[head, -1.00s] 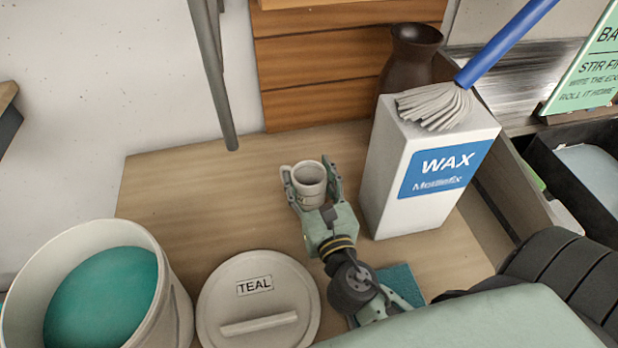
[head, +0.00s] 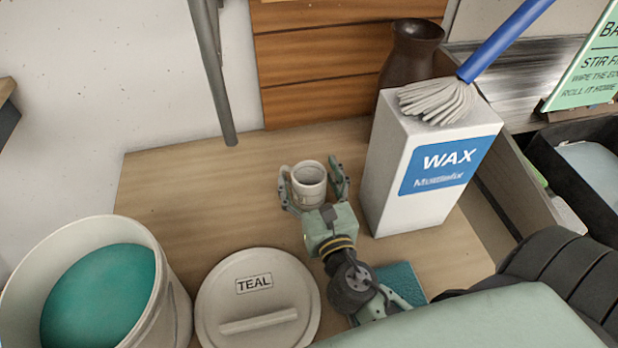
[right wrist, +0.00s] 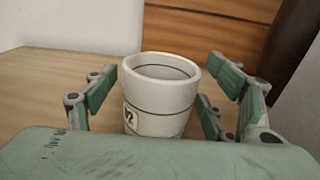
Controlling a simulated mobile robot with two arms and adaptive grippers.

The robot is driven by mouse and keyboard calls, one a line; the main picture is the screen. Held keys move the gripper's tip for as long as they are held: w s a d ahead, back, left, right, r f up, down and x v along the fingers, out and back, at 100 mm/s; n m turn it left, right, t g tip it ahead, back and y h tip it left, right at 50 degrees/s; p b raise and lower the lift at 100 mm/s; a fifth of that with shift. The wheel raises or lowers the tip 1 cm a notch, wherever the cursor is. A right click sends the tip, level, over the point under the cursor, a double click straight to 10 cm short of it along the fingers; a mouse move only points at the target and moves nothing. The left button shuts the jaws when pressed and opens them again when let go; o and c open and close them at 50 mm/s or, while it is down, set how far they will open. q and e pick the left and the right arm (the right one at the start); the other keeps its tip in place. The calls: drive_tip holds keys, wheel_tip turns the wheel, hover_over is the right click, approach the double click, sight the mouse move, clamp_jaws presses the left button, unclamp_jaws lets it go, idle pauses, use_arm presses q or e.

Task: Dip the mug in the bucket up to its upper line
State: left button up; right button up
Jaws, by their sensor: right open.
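A whitish mug (head: 308,184) stands upright on the wooden table, its handle toward the left in the head view. In the right wrist view the mug (right wrist: 160,98) has thin dark lines round it and a small label, partly cut off, at lower left. My right gripper (head: 314,181) is open, with a finger on each side of the mug and gaps showing between. The bucket (head: 178,308), pale and open, stands at lower left with teal glaze (head: 98,298) inside. My left gripper is not in view.
A round lid marked TEAL (head: 258,300) lies between bucket and arm. A white WAX box (head: 405,205) stands close right of the gripper, with a mop head (head: 437,101) on top. A dark vase (head: 408,60) is behind. The table left of the mug is clear.

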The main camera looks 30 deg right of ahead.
wheel_tip(320, 180, up, 10)
idle(0.6)
